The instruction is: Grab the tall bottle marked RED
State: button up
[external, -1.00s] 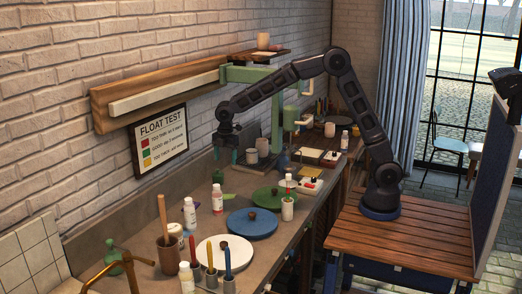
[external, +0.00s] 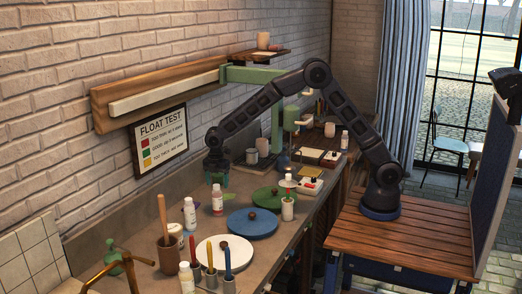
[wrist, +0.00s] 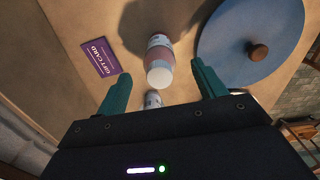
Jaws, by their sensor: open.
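A white bottle with a red band (external: 217,201) stands on the counter, right of a second white bottle (external: 190,214). Its lettering is too small to read. My gripper (external: 216,179) is open and points down just above and behind the red-banded bottle in the external view. In the wrist view, a bottle with a pinkish-red band (wrist: 159,57) shows between and just beyond my spread teal fingers (wrist: 161,72), its white cap towards me. Another white bottle top (wrist: 152,98) shows closer to the palm, its body mostly hidden. No contact shows.
A blue disc with a knob (external: 251,223) lies right of the bottles; white (external: 225,254) and green (external: 277,197) ones lie nearby. A purple gift card (wrist: 99,57) lies left of the bottle in the wrist view. A wooden pestle in a cup (external: 168,250) stands at the front left.

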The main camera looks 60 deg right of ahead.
aim_at(217, 200)
jog(key=f, duration=0.4)
jog(key=shift+a+f, duration=0.3)
jog(key=shift+f, duration=0.1)
grip_shut()
